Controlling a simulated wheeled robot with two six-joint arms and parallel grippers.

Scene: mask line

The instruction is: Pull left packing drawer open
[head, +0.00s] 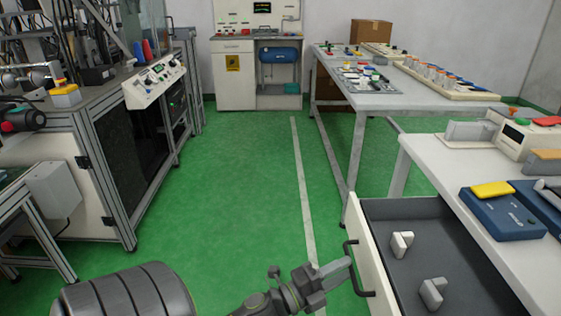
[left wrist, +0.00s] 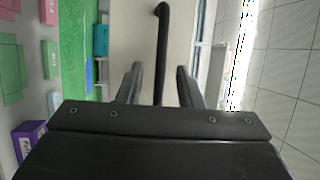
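The packing drawer (head: 365,225) under the white table at the right is pulled out, and its dark grey interior shows in the head view. It has a cream front and a black bar handle (head: 352,262). My left gripper (head: 340,272) is at the handle. In the left wrist view its two fingers (left wrist: 160,85) are apart, with the black handle (left wrist: 161,45) running between them and a gap on each side. Whether a finger touches the handle I cannot tell. My right gripper is not in view.
Two small white blocks (head: 401,244) (head: 433,293) lie in the drawer. A blue case (head: 500,215) stands on the white table (head: 425,150) above. A machine frame (head: 110,150) stands at the left. The green floor (head: 235,190) between is clear.

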